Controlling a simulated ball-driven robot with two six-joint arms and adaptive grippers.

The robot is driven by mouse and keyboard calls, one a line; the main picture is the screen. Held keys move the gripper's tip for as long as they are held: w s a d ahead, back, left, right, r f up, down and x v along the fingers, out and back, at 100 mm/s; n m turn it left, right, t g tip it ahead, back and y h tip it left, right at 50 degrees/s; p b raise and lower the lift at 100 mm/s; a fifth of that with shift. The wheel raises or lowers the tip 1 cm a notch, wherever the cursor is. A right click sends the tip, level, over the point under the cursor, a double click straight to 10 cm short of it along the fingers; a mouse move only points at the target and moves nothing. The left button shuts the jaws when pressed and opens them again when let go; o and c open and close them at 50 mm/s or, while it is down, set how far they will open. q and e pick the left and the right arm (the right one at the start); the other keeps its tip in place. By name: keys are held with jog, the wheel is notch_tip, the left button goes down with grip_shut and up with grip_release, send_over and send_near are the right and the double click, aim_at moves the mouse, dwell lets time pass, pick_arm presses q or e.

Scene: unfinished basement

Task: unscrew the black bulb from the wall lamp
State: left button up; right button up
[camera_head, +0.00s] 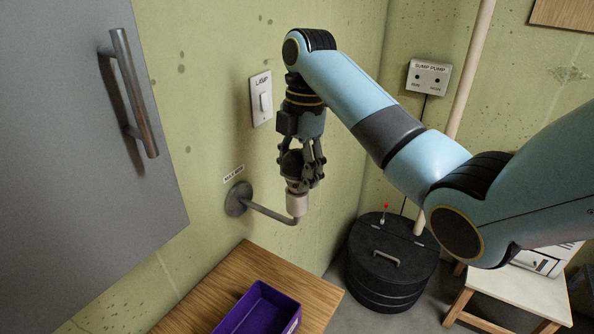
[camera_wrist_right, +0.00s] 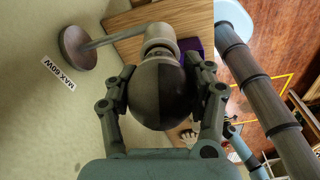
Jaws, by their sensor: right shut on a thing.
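The black bulb (camera_wrist_right: 159,92) sits in the pale socket (camera_head: 297,203) of the wall lamp, whose bent arm (camera_head: 268,211) comes from a round plate (camera_head: 238,199) on the wall. My right gripper (camera_head: 302,170) comes down from above and is shut on the bulb. In the right wrist view its fingers (camera_wrist_right: 160,95) lie on both sides of the bulb, and the bulb's neck meets the socket (camera_wrist_right: 158,36).
A label reading MAX 60W (camera_wrist_right: 58,74) is beside the lamp plate. A LAMP switch (camera_head: 261,98) is above. A purple bin (camera_head: 257,309) stands on a wooden surface (camera_head: 205,309) below. A grey cabinet door (camera_head: 75,150) is at left, a black sump lid (camera_head: 392,247) at right.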

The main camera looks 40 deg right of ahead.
jog(key=o, duration=1.3)
